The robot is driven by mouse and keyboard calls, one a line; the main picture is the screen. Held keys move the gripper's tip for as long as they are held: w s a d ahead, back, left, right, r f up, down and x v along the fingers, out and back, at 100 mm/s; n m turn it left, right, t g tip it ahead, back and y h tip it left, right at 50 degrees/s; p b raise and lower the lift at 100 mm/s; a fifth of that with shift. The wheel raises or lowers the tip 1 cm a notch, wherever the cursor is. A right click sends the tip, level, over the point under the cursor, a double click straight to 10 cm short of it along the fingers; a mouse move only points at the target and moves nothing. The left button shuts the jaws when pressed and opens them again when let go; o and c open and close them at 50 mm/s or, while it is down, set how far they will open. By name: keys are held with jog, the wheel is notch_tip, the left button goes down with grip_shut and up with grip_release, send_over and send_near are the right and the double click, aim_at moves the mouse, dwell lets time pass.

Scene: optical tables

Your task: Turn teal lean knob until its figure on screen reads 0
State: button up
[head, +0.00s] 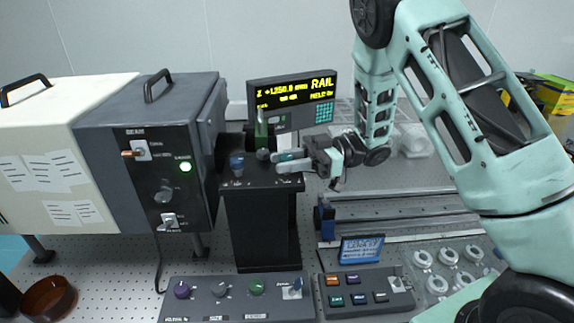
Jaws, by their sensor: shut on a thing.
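My gripper (288,161) reaches in from the right over the top of a black pedestal (262,215). It is shut on a small teal knob (285,156), which shows partly between the pale fingers. A blue knob (236,160) stands on the same pedestal top to the left, with a green upright part (261,135) between. A dark display (292,97) behind shows yellow figures and the word RAIL. A small blue screen (362,249) stands lower right. Its text is too small to read, and I cannot tell which figure belongs to the teal knob.
A dark box (150,160) with a green light stands left of the pedestal. Control boxes with knobs (238,296) and buttons (366,294) lie in front. A rail (400,215) and clear round parts (447,256) lie right. A brown bowl (48,299) sits front left.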

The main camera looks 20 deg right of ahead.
jog(key=shift+n+g+h+b, duration=0.3)
jog(key=shift+n+g, duration=1.8)
jog(key=shift+g, duration=1.3)
jog(key=o, duration=1)
jog(key=shift+a, duration=0.1)
jog(key=shift+c, duration=0.2)
jog(key=shift+w+d, duration=0.15)
jog(key=shift+d, duration=0.35)
jog(key=b+v, duration=0.3)
jog(key=v, duration=1.3)
jog(key=shift+d+r, duration=0.2)
